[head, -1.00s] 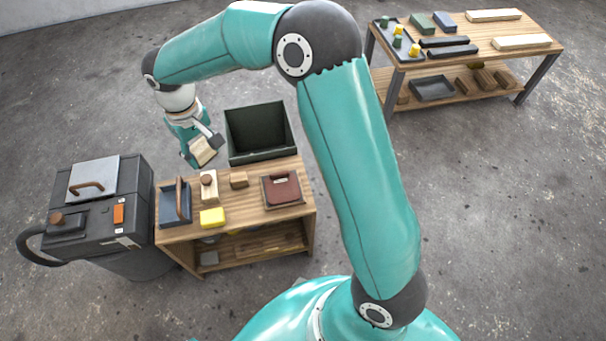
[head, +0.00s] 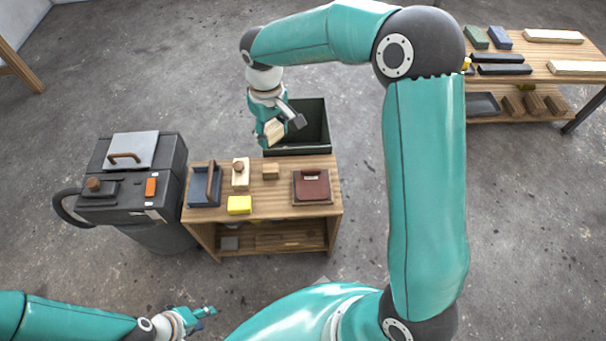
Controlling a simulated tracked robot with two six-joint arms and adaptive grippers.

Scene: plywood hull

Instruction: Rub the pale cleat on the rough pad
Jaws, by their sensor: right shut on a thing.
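The pale cleat (head: 269,132) is a light wooden block in my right gripper (head: 279,129). That gripper is shut on it, in the air past the bench's far edge, and overlaps the dark crate's left side in the picture. A red-brown pad (head: 313,187), which looks like the rough pad, lies in a shallow frame at the right of the wooden bench (head: 268,204). The cleat is apart from the pad, up and left of it. My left gripper (head: 201,317) is at the bottom left, away from the bench. Its fingers are too small to judge.
On the bench are a blue-grey tray with a brown handle (head: 205,195), a pale block with a knob (head: 240,178), a small wooden block (head: 270,172) and a yellow block (head: 239,205). A dark crate (head: 312,150) stands behind. A grey machine (head: 130,190) stands left.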

